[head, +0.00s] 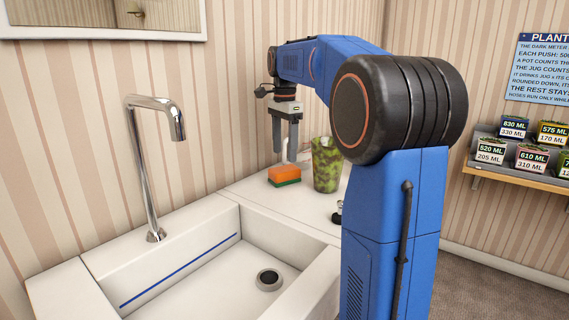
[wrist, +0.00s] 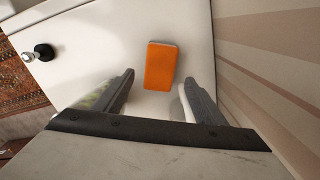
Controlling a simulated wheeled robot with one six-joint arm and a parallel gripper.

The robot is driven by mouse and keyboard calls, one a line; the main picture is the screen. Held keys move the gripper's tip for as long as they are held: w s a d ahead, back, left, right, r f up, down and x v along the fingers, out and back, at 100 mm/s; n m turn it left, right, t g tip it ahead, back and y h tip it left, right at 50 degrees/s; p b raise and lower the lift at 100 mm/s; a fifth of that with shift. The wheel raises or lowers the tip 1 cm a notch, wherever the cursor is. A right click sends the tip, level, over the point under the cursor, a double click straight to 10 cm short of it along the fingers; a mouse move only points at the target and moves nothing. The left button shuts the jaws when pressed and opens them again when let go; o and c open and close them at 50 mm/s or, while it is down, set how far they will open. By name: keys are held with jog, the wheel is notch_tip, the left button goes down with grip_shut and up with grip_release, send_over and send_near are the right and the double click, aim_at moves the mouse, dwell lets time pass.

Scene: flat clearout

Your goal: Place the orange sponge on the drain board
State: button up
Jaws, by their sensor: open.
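The orange sponge (head: 284,173), with a green underside, lies flat on the white counter (head: 237,188) beside the sink. My gripper (head: 285,156) is open and points down, just above the sponge. In the wrist view the sponge (wrist: 160,66) shows as an upright orange rectangle, ahead of and between the open fingertips (wrist: 157,82), with nothing held. No separate drain board can be told apart from the white surfaces around the sink.
A green mottled cup (head: 326,166) stands close to the right of the sponge. The sink basin (head: 205,285) with its tall tap (head: 149,165) lies to the left. A small black-and-silver object (wrist: 43,52) is on the counter. A striped wall runs behind.

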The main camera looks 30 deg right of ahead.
aim_at(285, 169)
notch_tip(285, 169, up, 4)
jog(key=shift+r, duration=0.25)
jog(key=shift+s, duration=0.15)
dwell(0.5)
